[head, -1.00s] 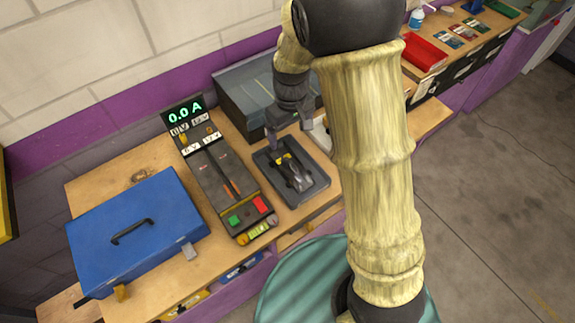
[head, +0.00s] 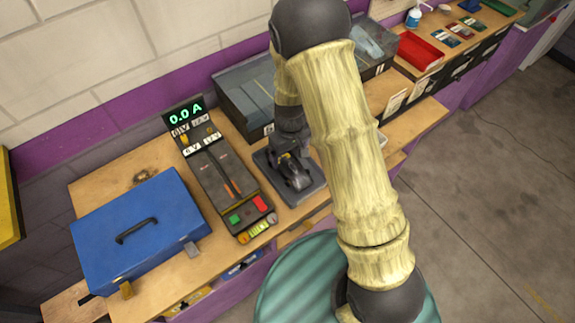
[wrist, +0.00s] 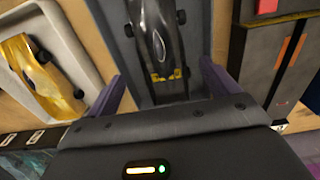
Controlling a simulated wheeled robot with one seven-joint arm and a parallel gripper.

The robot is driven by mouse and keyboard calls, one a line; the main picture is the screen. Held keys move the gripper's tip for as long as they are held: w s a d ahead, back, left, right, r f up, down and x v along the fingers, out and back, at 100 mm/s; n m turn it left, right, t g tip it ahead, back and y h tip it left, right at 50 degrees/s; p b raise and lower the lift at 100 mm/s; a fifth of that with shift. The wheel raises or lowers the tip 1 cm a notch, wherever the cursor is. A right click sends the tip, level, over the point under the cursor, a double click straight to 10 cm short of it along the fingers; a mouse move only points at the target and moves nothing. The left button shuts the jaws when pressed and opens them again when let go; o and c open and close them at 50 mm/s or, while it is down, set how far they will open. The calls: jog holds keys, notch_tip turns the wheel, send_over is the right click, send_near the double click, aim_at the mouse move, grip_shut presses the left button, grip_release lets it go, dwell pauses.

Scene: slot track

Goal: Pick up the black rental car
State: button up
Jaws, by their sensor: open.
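The black rental car (head: 294,176) sits in a dark grey tray (head: 306,195) on the wooden bench, right of the control panel. In the wrist view the black car (wrist: 158,40) lies lengthwise, with a yellow part (wrist: 166,77) at its near end. My gripper (wrist: 165,85) is open, with a purple finger on either side of the car's near end and a gap on both sides. In the head view my gripper (head: 290,152) is over the far end of the tray, partly hidden by my arm.
A yellow car (wrist: 42,78) lies in a pale tray (wrist: 85,35) to the left in the wrist view. The control panel (head: 208,165) reading 0.0 A and a blue case (head: 138,230) stand to the left. A dark grey box (head: 243,98) is behind.

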aim_at(288, 161)
jog(key=shift+f, duration=0.1)
jog(key=shift+w+a+f+p, duration=0.15)
jog(key=shift+f+p, duration=0.55)
jog(key=shift+f, duration=0.55)
jog(key=shift+s+a+f+p, duration=0.1)
jog(key=shift+f+p, duration=0.55)
jog(key=shift+f, duration=0.6)
jog(key=c, duration=1.2)
jog(key=shift+r, duration=0.15)
notch_tip(288, 161, up, 10)
jog(key=b, duration=0.3)
jog(key=shift+w, duration=0.1)
